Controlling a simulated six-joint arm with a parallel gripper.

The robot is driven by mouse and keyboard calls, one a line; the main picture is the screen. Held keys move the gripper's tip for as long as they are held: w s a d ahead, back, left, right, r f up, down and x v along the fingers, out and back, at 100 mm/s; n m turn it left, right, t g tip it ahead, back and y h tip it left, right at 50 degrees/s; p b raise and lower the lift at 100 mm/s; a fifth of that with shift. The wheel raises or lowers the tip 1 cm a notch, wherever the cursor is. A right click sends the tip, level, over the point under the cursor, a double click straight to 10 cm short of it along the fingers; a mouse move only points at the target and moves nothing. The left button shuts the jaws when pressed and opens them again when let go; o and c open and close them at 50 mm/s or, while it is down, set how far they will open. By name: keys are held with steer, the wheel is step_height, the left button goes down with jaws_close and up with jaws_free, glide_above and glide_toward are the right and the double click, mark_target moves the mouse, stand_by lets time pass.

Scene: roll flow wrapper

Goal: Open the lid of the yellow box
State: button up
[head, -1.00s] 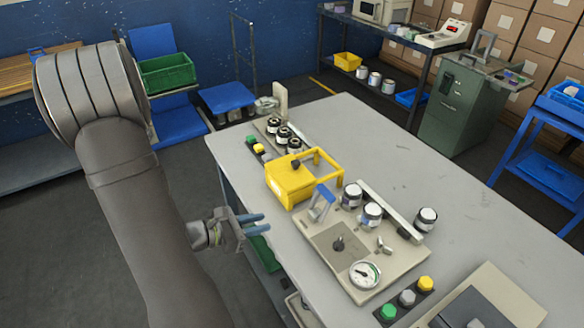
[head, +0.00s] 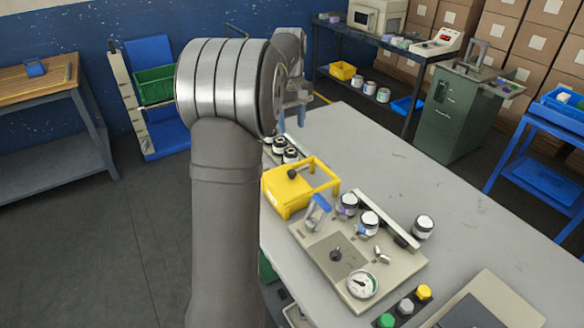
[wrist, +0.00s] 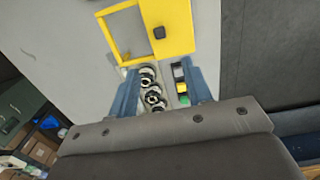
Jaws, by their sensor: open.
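The yellow box (head: 284,197) sits on the grey bench, left of the beige gauge panel. A dark knob (head: 292,173) stands on its flat yellow top, and an open yellow frame (head: 325,172) adjoins it. The wrist view shows the box (wrist: 172,32) from above at the top, with the knob (wrist: 159,32) on its solid part and the open frame to the left. My gripper (head: 291,118) is open and empty above the far end of the bench. In the wrist view its blue fingers (wrist: 163,70) are spread, pointing toward the box, apart from it.
Several dark round knobs (wrist: 151,88) and a row of coloured buttons (wrist: 182,85) show between my fingers in the wrist view. White-capped jars (head: 369,222) and the gauge panel (head: 318,258) stand near the box.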

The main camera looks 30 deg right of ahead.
mark_target(292, 171)
steer(key=f, duration=1.6)
steer(key=shift+w+d+f, duration=0.1)
steer(key=shift+d+f, duration=0.1)
steer(key=shift+f, duration=0.15)
jaws_close()
